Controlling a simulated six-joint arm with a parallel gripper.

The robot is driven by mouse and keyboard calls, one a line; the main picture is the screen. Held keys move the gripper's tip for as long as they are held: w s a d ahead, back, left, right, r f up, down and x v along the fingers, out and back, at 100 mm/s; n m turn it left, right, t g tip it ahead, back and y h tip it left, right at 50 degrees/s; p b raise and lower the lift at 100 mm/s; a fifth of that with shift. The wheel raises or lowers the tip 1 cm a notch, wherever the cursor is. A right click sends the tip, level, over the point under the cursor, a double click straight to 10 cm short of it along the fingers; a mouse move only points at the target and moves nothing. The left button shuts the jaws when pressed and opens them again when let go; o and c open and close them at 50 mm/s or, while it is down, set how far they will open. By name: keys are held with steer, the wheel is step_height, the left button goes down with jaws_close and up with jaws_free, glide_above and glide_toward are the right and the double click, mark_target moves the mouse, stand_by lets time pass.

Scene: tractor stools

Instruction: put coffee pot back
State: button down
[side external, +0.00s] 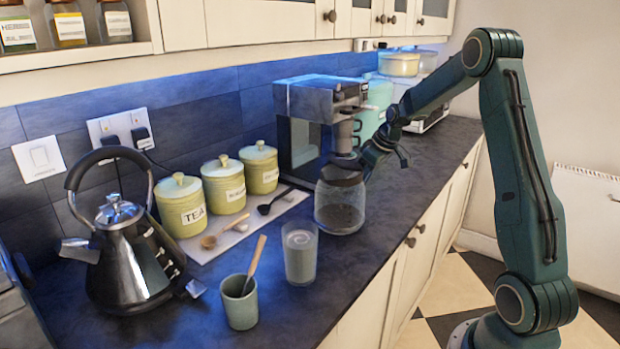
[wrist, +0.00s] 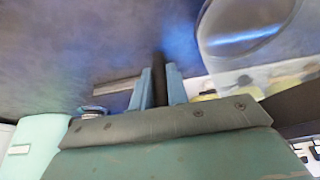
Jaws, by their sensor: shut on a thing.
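The coffee pot (side external: 340,205) is a clear glass carafe with a dark rim and dark contents. In the side view it stands upright in front of the coffee machine (side external: 312,125), at or just above the dark counter; I cannot tell if it touches. My gripper (side external: 372,160) is at the pot's upper right side. In the wrist view my gripper's two blue fingers (wrist: 156,88) are shut on a dark upright bar, which looks like the pot's handle (wrist: 157,68). The round glass edge at the wrist view's upper right may be the pot.
A glass (side external: 300,252), a green cup with a wooden spoon (side external: 240,302) and a kettle (side external: 128,250) stand to the left. Several green canisters (side external: 224,185) and a white board (side external: 245,232) with spoons lie left of the machine. Bare counter (side external: 440,150) lies right of the pot.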

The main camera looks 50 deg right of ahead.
steer(key=shift+f, duration=0.7)
steer(key=c, duration=1.4)
jaws_free()
steer(key=shift+o, duration=0.2)
steer(key=v, duration=1.2)
